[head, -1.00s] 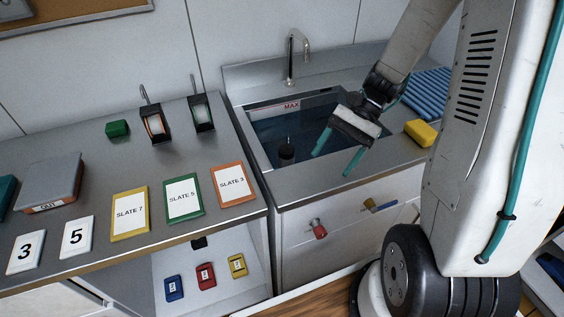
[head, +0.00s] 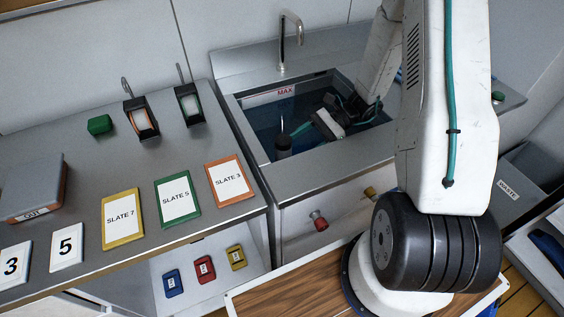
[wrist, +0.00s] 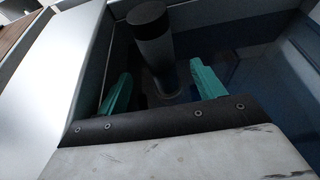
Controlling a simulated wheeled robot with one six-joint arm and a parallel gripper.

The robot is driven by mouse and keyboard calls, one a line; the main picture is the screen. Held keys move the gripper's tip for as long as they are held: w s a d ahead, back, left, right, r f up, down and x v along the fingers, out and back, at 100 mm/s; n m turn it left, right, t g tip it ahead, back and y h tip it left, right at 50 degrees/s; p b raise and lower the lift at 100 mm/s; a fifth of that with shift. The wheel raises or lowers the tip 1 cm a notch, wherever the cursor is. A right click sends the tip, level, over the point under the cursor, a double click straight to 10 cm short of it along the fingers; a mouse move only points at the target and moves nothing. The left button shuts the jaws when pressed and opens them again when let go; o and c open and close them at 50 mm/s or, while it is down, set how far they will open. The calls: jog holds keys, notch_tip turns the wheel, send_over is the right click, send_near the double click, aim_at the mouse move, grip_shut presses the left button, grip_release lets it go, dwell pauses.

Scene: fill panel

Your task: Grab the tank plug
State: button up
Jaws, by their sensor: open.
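The tank plug (head: 283,146) is a dark upright cylinder standing in the sink tank (head: 262,113), near its left front side. In the wrist view the plug (wrist: 153,50) rises upright from a round base on the tank floor. My gripper (head: 292,133) is inside the tank, just right of the plug. Its two teal fingers are open, and in the wrist view they (wrist: 160,90) lie on either side of the plug's lower part. I cannot tell whether either finger touches it. The right finger is mostly hidden by the gripper body in the head view.
The tank holds dark water, with a MAX label (head: 270,95) on its back wall. The faucet (head: 290,42) stands behind. The steel front rim (head: 310,165) is close to my gripper. Slate cards (head: 176,199) and two lamp-like holders (head: 141,118) are on the left counter.

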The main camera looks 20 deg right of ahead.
aim_at(283, 156)
jog(key=x, duration=0.7)
jog(key=shift+a, duration=0.25)
jog(key=c, duration=1.2)
jog(key=shift+c, duration=0.4)
jog(key=shift+r, duration=0.1)
